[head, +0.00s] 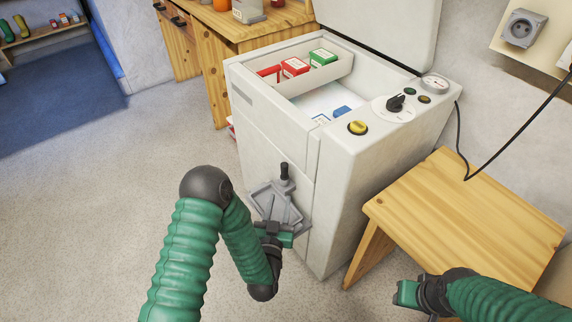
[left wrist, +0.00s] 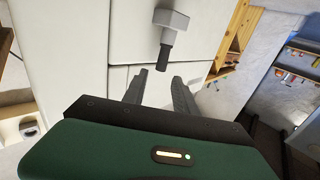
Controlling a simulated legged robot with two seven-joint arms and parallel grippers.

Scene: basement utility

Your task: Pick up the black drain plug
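The black drain plug (head: 285,171) stands out near the lower front corner of the white chest freezer (head: 335,215), with a grey fitting at its base. In the left wrist view the plug (left wrist: 163,58) is a short dark cylinder on a grey block. My left gripper (head: 273,197) is close to the freezer's front, just below the plug in the picture. Its fingers (left wrist: 159,78) are apart, with the plug's free end just beyond and between the tips. I see no contact.
The freezer's lid is up; red and green boxes (head: 322,57) lie in its basket. A wooden stool (head: 465,215) stands right of the freezer. A wooden bench (head: 225,25) is behind it. A cable (head: 520,137) hangs at the right. The floor at left is clear.

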